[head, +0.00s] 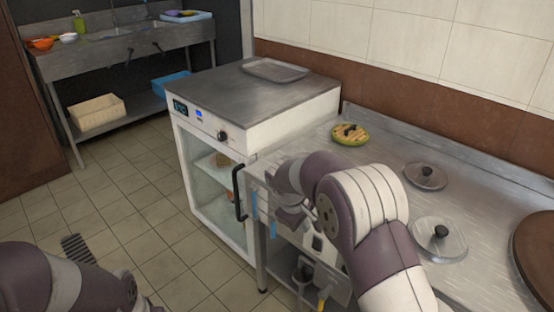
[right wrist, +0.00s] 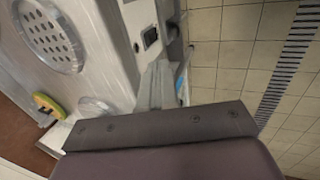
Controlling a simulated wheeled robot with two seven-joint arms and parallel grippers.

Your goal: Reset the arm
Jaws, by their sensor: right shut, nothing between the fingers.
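My right arm comes in from the lower right of the head view and bends over the front edge of the steel counter (head: 385,150). My right gripper (head: 290,216) points down in front of the counter's edge, right of the white cabinet's door handle (head: 238,193). In the right wrist view its fingers (right wrist: 157,72) are together with nothing between them. My left arm shows only in part at the lower left of the head view; its gripper is out of the picture.
The white glass-door cabinet (head: 215,190) stands left of the counter, with a tray (head: 275,70) on top. The tiled floor (head: 140,190) at left is clear.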

